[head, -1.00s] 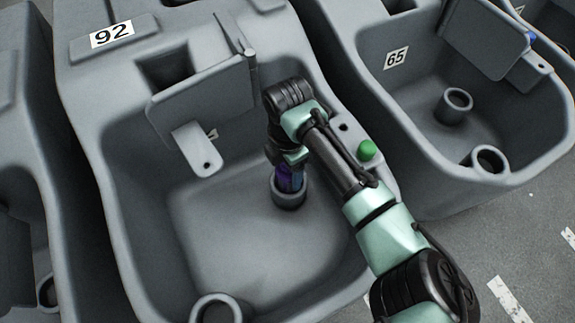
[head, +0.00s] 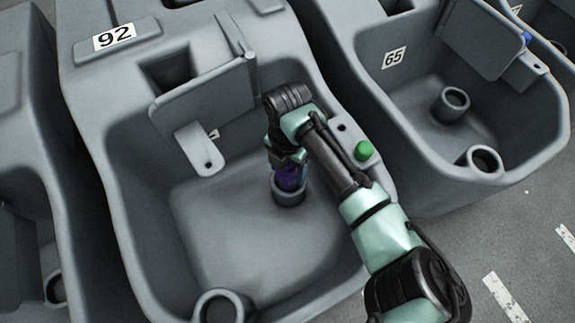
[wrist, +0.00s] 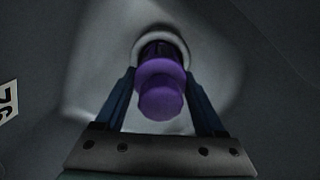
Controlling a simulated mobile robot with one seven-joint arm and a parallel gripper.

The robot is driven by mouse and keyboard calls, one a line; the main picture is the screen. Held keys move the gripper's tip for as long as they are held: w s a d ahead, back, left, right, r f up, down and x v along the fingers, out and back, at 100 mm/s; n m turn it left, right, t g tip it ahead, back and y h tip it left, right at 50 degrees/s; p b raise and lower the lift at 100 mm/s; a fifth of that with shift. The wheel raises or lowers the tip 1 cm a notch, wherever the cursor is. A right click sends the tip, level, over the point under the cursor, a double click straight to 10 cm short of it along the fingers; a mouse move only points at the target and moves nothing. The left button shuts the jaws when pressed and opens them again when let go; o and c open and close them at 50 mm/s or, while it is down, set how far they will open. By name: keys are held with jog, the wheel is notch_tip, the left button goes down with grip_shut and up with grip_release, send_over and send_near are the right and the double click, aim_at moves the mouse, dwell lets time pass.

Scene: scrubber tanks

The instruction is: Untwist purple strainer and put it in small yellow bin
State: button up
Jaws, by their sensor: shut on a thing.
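The purple strainer (head: 291,178) sits upright in a round grey socket (head: 289,196) on the floor of the tank marked 92. In the wrist view the strainer (wrist: 160,90) stands between the two blue fingers, with its lower part inside the pale socket ring (wrist: 163,42). My gripper (head: 289,172) points down into the tank and is shut on the strainer; it also shows in the wrist view (wrist: 163,88). The strainer's lower end is hidden by the socket. No small yellow bin shows in these frames.
A hinged grey lid (head: 208,100) with a tab stands open at the tank's left. A green knob (head: 364,150) is on the right rim. Another ring (head: 222,308) is at the tank's front. Tank 65 (head: 395,57) stands to the right.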

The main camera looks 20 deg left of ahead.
jog(key=shift+d, duration=0.2)
jog(key=shift+n, duration=0.5)
jog(key=o, duration=1.5)
jog(key=shift+a, duration=0.1)
jog(key=shift+r+p, duration=0.1)
jog(key=shift+p, duration=0.2)
notch_tip(320, 180, up, 7)
jog(key=p, duration=0.7)
jog(key=shift+p, duration=0.3)
